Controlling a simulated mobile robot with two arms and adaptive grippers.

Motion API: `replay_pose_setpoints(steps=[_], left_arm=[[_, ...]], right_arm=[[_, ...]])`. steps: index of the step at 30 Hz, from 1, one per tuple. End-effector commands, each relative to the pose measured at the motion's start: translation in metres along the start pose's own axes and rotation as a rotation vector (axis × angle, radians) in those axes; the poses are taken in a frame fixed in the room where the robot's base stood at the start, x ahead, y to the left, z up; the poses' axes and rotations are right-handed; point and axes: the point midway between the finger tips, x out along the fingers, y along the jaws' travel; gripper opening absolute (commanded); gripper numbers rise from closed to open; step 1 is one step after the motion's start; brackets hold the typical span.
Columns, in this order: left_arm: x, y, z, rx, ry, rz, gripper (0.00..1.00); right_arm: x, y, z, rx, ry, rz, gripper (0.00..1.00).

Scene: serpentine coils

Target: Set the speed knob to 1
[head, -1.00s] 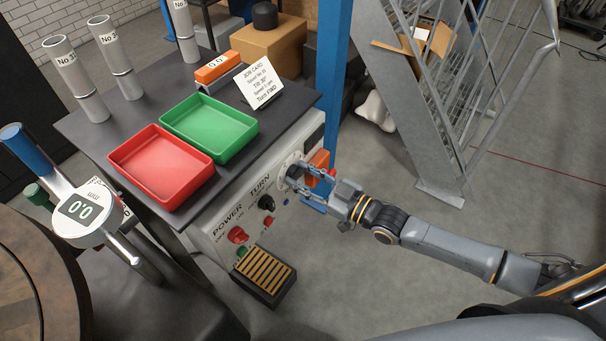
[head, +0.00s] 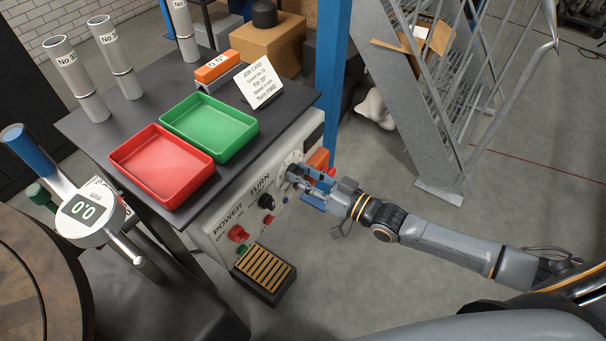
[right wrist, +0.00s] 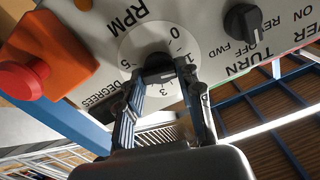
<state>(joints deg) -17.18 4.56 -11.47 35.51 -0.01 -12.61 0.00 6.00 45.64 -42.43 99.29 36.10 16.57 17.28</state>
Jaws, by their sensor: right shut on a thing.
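The speed knob (right wrist: 156,62) is a dark knob in the middle of a white RPM dial (right wrist: 135,45) on the front of the control panel (head: 222,222). In the right wrist view the marks 0, 1, 3 and 5 show around it. The fingers of my right gripper (right wrist: 163,76) are shut on the knob, one on each side. My left gripper is not in view.
An orange box with a red button (right wrist: 25,80) sits close beside the dial. A red tray (head: 120,163), green tray (head: 250,128) and job card (head: 259,82) stand on top.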

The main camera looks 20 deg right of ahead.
Motion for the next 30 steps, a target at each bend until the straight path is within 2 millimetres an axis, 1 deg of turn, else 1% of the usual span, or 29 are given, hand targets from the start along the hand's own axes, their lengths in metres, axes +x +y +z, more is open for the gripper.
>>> replay_pose_setpoints(steps=[7,8,9,10,11,19,22,26,30], left_arm=[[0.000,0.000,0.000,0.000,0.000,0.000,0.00],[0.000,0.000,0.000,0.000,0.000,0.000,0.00],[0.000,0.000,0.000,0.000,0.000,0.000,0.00],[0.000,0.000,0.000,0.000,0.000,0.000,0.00],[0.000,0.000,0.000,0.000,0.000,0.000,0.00],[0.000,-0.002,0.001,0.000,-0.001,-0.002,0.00],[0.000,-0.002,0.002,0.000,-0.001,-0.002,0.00],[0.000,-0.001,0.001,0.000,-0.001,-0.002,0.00],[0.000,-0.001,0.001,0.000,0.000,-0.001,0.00]], right_arm=[[0.000,0.000,0.000,-0.001,0.000,0.000,0.04],[0.000,0.000,0.000,-0.001,0.000,0.000,0.41],[0.000,0.000,0.000,-0.001,0.000,0.000,0.50],[0.000,0.000,0.000,-0.001,0.000,0.000,0.56],[0.000,0.000,0.000,-0.001,0.000,0.000,0.58],[0.000,0.000,0.000,-0.001,0.000,0.000,0.58],[-0.005,0.000,0.000,-0.001,-0.001,0.001,0.58],[-0.024,0.000,0.002,-0.001,-0.006,0.002,0.58],[-0.055,0.000,0.002,-0.001,-0.007,0.001,0.58]])
